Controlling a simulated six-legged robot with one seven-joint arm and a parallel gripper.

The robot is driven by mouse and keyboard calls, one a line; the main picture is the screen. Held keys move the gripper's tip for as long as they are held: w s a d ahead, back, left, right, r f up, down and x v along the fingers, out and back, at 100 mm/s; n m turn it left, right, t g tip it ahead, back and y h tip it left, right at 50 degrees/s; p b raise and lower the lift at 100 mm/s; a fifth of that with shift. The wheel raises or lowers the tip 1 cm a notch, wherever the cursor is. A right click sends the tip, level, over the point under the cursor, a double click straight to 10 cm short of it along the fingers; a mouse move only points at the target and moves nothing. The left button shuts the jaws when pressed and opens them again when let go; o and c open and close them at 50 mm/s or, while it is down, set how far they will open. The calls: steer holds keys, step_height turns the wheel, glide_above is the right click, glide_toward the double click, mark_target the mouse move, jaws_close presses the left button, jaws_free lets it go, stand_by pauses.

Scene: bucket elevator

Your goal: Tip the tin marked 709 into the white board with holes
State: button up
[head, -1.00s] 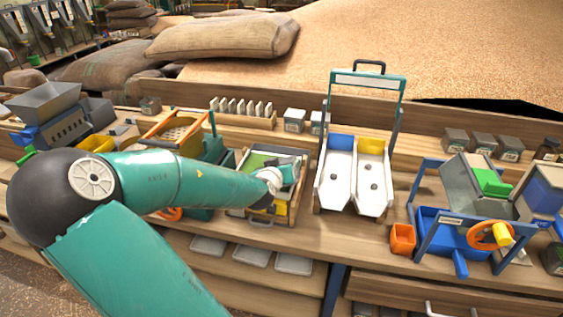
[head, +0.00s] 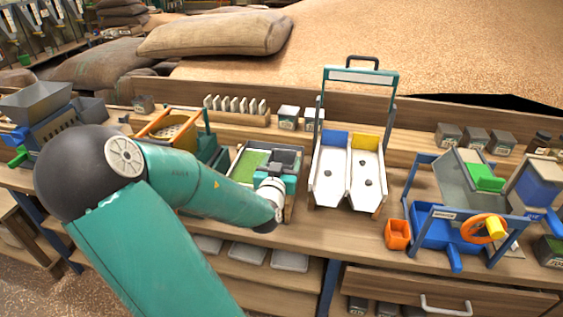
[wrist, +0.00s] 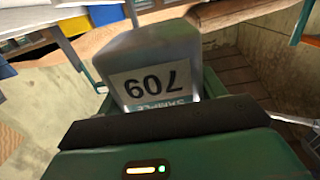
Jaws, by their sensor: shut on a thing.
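The tin marked 709 (wrist: 160,50) is grey with a white label, which reads upside down in the wrist view. My gripper (wrist: 165,112) is shut on it; its dark jaws cover the near edge of the tin. In the head view my gripper (head: 284,160) is over the right part of a tray with a green panel; I cannot clearly separate the tin from the jaws there. The white board with holes (head: 330,180) stands right of my gripper, apart from it. It has two sloping white lanes with dark round spots, and blue and yellow patches at the top.
The tray with the green panel (head: 250,160) lies beneath my gripper. An orange cup (head: 397,235) and a blue-framed machine with an orange wheel (head: 470,228) stand right of the board. Small tins (head: 448,135) line the back ledge. Bench front below the board is clear.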

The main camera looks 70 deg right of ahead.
steer(key=shift+r, duration=1.45)
